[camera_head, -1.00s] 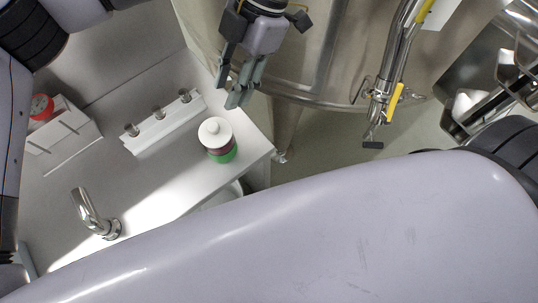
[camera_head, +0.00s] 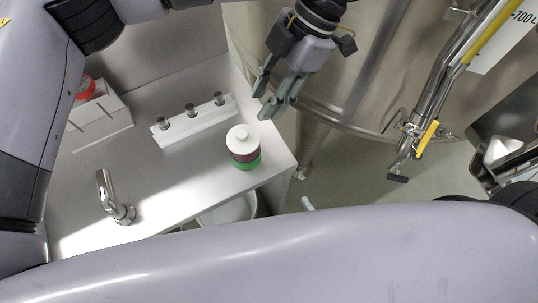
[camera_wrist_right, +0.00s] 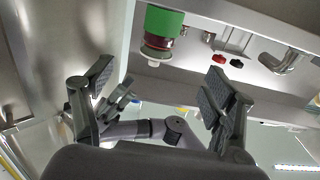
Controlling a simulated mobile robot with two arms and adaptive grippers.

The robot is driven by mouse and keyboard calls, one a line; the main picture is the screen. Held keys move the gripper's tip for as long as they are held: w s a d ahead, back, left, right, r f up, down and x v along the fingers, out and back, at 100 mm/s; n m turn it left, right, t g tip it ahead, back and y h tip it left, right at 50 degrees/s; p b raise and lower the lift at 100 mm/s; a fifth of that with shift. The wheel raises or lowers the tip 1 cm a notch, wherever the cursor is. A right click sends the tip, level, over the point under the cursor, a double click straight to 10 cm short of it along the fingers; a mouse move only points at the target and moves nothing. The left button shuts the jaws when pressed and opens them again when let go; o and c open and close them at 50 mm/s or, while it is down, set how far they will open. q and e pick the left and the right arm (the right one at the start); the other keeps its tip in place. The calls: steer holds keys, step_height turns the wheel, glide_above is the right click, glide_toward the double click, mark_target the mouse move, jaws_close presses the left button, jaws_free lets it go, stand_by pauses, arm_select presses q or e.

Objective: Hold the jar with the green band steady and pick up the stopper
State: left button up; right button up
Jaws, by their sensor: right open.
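The jar with the green band (camera_head: 245,163) stands upright near the counter's right corner, with dark red showing above the band. Its white knobbed stopper (camera_head: 240,135) sits on top. My left gripper (camera_head: 269,100) is open and empty, above and to the right of the jar, apart from it. Of my right gripper, only a fingertip (camera_head: 308,203) shows past the counter edge, below the jar. In the right wrist view, my right gripper (camera_wrist_right: 160,85) is open and empty. The jar appears upside down there, beyond the fingers, with its green band (camera_wrist_right: 164,20) and stopper (camera_wrist_right: 153,54).
The counter (camera_head: 185,180) bears a white rack (camera_head: 195,122) with several metal-topped items, a white holder (camera_head: 100,120) with a red item, and a faucet (camera_head: 112,196). A steel vat (camera_head: 350,60) with a yellow-handled valve (camera_head: 427,138) stands right. A white bucket (camera_head: 228,212) is below.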

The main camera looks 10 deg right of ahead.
mark_target(245, 147)
steer(key=x, duration=1.7)
steer(key=shift+w+f, duration=0.1)
steer(key=shift+w, duration=0.1)
steer(key=shift+c, duration=0.5)
